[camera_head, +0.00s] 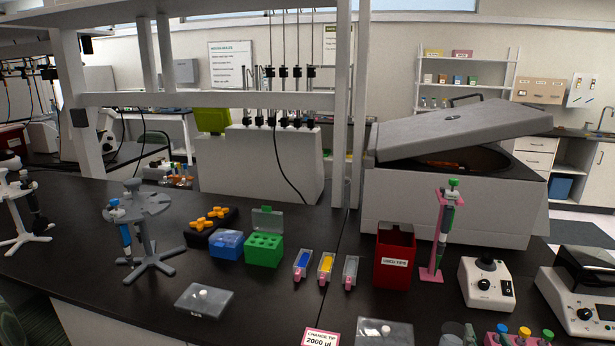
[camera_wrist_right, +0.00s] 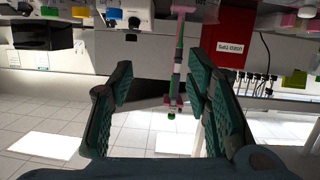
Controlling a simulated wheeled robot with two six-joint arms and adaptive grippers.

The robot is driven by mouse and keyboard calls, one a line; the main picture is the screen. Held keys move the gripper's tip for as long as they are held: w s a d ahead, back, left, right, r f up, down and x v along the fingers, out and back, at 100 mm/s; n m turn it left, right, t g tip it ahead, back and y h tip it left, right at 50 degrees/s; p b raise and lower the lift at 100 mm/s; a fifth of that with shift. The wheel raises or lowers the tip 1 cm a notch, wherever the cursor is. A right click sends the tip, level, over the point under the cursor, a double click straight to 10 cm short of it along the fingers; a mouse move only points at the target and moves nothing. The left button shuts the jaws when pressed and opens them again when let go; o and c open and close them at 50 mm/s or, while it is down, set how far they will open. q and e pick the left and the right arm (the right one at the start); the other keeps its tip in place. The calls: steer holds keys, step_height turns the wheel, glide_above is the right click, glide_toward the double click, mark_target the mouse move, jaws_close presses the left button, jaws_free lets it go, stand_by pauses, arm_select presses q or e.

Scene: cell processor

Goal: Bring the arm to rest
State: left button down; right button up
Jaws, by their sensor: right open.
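My right gripper (camera_wrist_right: 160,88) is in the right wrist view, its two green-padded fingers spread wide apart. It is open, and nothing is held between the pads. Beyond the gap, a green and white pipette (camera_wrist_right: 177,62) shows upside down, as the whole picture is inverted. In the head view the pipette (camera_head: 447,222) stands upright on a pink stand (camera_head: 431,274) on the black bench. Neither gripper shows in the head view, and my left gripper is in no view.
On the bench (camera_head: 262,315) are a red used-tips bin (camera_head: 394,262), a grey centrifuge (camera_head: 440,200) with its lid raised, a grey pipette carousel (camera_head: 150,235), a green tube box (camera_head: 264,250) and a white mixer (camera_head: 487,285). Some bare bench lies at the front middle.

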steer(key=s+a+f+n+g+y, duration=0.2)
steer(key=s+a+f+g, duration=0.4)
steer(key=s+f, duration=0.5)
steer(key=s+a+f+n+g+y, duration=0.35)
steer(key=s+a+f, duration=0.55)
steer(key=s, duration=0.4)
steer(key=d+f+m+g, duration=0.1)
steer(key=d+f+g, duration=0.15)
steer(key=f, duration=1.55)
steer(key=s+d+f, duration=0.2)
steer(key=s+f, duration=1.2)
steer(key=s, duration=0.1)
steer(key=shift+s+f+g+h, duration=0.15)
steer(key=shift+f+g+h, duration=0.05)
steer(key=shift+g+h, duration=0.2)
steer(key=shift+m, duration=0.25)
